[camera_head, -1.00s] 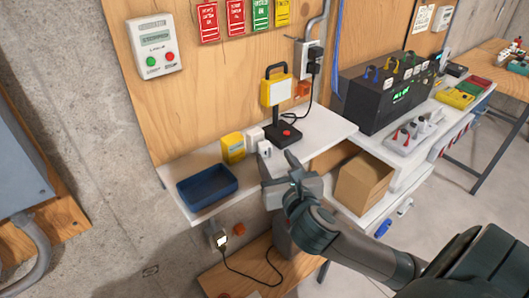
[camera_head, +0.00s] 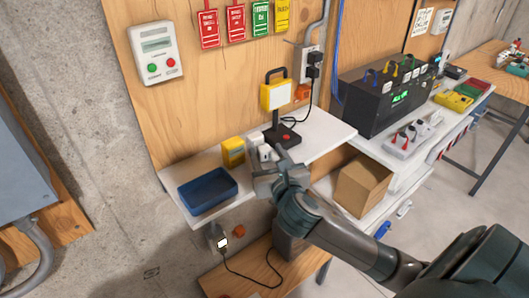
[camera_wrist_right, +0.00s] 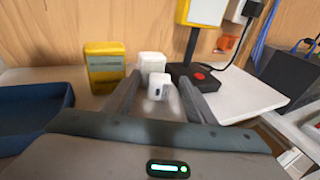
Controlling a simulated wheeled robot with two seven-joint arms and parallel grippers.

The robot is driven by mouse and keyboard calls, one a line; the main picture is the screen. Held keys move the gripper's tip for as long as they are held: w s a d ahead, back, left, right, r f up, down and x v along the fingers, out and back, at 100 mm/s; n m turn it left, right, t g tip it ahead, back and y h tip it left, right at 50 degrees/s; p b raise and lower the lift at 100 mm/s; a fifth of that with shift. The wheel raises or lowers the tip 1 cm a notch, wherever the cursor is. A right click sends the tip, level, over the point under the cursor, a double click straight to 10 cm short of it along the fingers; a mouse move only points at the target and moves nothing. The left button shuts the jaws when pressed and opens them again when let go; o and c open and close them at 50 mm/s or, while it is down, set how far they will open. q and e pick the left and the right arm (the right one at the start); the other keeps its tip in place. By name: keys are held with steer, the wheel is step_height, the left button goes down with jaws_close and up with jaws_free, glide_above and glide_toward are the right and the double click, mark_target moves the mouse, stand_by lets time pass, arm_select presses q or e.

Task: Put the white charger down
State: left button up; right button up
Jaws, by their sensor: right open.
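The small white charger (camera_head: 265,153) is on the white shelf (camera_head: 325,131), in front of a second white block (camera_head: 256,138). In the right wrist view the charger (camera_wrist_right: 158,88) shows between my two fingers, its dark port facing me. The second block (camera_wrist_right: 152,64) is just behind it. My right gripper (camera_head: 268,164) is open around the charger, low over the shelf's front edge. I cannot tell whether a finger touches the charger; its lower part is blurred. My left gripper is not in view.
A yellow box (camera_head: 233,151) and a blue tray (camera_head: 207,192) stand left of the charger. A black stand with a red button (camera_head: 284,137) and a yellow-framed panel (camera_head: 276,94) stands close on the right. The shelf's right part is clear.

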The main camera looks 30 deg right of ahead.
steer(key=c, duration=1.2)
steer(key=shift+r, duration=0.1)
steer(key=shift+r, duration=0.9)
step_height(320, 180, up, 2)
steer(key=shift+r, duration=0.1)
steer(key=shift+s+d+r+b, duration=0.45)
steer(key=shift+s+d, duration=0.05)
steer(key=shift+s, duration=0.3)
steer(key=shift+s+d+r+p, duration=0.95)
steer(key=shift+s+p, duration=0.4)
steer(key=shift+p, duration=0.7)
steer(key=shift+s+d+r+p, duration=0.9)
steer(key=shift+s+p, duration=0.5)
steer(key=shift+p, duration=0.65)
steer(key=shift+s+d+r+p, duration=0.75)
steer(key=shift+s+r+p, duration=0.5)
steer(key=shift+p, duration=0.8)
steer(key=shift+s+f, duration=0.1)
steer(key=shift+f, duration=0.05)
